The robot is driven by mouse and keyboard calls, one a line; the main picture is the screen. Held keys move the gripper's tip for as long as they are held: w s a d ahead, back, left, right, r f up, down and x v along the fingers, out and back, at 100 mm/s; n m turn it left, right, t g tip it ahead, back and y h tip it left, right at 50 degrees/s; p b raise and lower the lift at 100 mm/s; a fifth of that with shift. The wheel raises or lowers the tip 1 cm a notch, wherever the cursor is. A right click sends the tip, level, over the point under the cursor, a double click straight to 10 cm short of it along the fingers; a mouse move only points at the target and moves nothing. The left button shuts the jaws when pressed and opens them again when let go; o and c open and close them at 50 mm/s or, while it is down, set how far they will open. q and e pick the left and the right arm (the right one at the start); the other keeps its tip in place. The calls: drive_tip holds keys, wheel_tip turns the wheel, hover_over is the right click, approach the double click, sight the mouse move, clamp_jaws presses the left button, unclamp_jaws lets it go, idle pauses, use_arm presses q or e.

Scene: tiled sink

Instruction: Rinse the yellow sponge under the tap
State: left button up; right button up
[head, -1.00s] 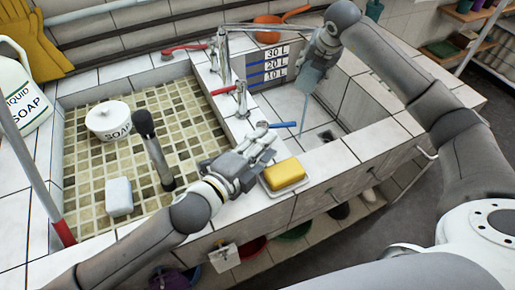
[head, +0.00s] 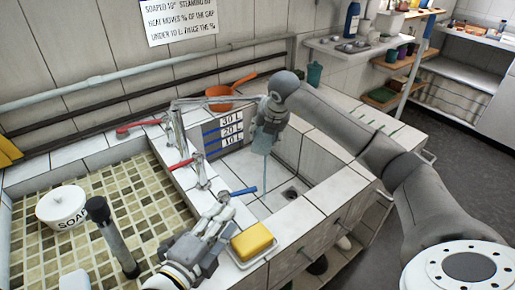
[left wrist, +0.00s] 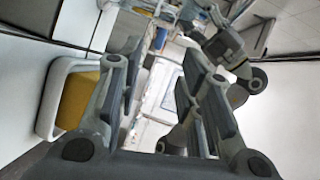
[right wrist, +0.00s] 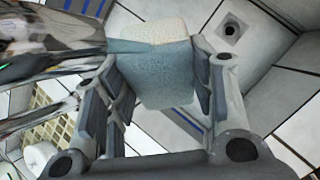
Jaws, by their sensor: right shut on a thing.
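The yellow sponge (head: 252,240) lies on a white dish (head: 272,253) on the front sink ledge. It also shows at the left of the left wrist view (left wrist: 76,100). My left gripper (head: 222,214) is open and empty just left of the dish; its spread fingers fill the left wrist view (left wrist: 160,85). My right gripper (head: 268,118) is shut on a pale blue block (right wrist: 150,62) with a whitish end, over the right basin. The block shows below the fingers in the head view (head: 263,143). A thin bluish streak (head: 264,178) runs down below it. The metal tap (head: 177,122) reaches behind this gripper.
The left basin (head: 150,195) holds a white soap pot (head: 61,206) and a dark-handled upright tool (head: 109,235). Red (head: 180,166) and blue (head: 243,191) levers stick out by the tap. A litre scale (head: 230,132) and an orange pan (head: 222,98) are behind. The right basin floor is clear.

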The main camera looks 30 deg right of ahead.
sight(239, 193)
use_arm(q)
drive_tip(key=shift+s, duration=0.35)
drive_tip(key=c, duration=0.4)
drive_tip(key=s, duration=0.2)
drive_tip(key=s+r, duration=0.1)
drive_tip(key=s, duration=0.3)
drive_tip(key=shift+s+a+r, duration=0.1)
drive_tip(key=shift+a+r, duration=0.15)
drive_tip(key=shift+a, duration=0.05)
clamp_jaws()
use_arm(e)
drive_tip(key=shift+r, duration=0.1)
use_arm(q)
drive_tip(key=x, duration=0.9)
drive_tip(key=shift+d, duration=0.2)
drive_tip(key=w, duration=0.2)
drive_tip(key=w+d, duration=0.1)
drive_tip(key=shift+w+f, duration=0.1)
drive_tip(key=shift+f, duration=0.25)
drive_tip(key=shift+w+d+f, duration=0.1)
drive_tip(key=shift+w, duration=0.4)
